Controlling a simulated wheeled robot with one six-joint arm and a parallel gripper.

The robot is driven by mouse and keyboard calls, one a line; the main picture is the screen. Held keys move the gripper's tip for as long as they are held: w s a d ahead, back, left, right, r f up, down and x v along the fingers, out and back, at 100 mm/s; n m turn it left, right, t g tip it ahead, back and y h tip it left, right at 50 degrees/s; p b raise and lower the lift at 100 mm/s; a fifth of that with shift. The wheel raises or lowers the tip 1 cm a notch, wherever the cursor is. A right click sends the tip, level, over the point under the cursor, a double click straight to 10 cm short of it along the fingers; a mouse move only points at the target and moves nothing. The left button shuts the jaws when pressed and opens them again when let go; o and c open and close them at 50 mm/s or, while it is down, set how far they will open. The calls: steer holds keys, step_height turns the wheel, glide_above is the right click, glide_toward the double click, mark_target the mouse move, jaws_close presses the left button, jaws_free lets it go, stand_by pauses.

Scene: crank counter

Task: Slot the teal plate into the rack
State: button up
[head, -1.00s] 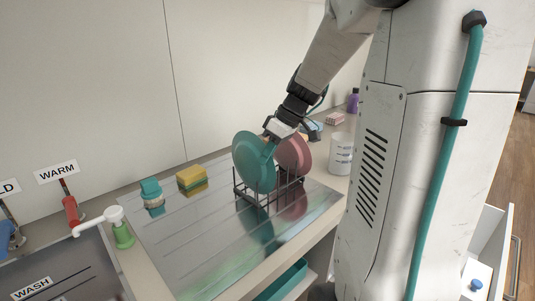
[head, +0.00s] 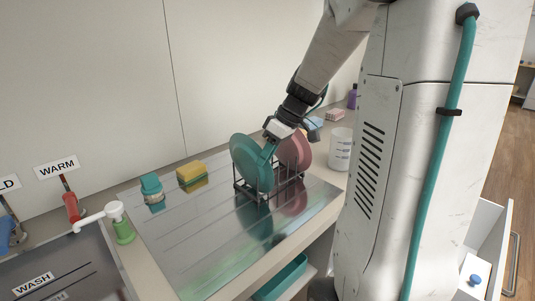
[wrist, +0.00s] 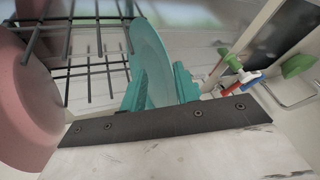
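The teal plate (head: 250,163) stands upright, slightly tilted, at the left end of the dark wire rack (head: 262,197). Its lower edge is down among the rack's wires; whether it rests on the bottom is hard to tell. My gripper (head: 271,146) is at the plate's upper right edge. In the wrist view, the teal fingers of my gripper (wrist: 160,88) lie on both sides of the teal plate (wrist: 150,55), shut on it. The wires of the rack (wrist: 85,45) show beside it.
A pink plate (head: 295,150) stands in the rack's right part, close to my gripper. A white canister (head: 340,150) is at right. The faucet (head: 115,215) is at left.

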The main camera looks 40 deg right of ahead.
steer(key=v, duration=0.7)
steer(key=shift+s+r, duration=0.15)
steer(key=shift+r, duration=0.2)
steer(key=shift+d, duration=0.1)
stand_by(0.4)
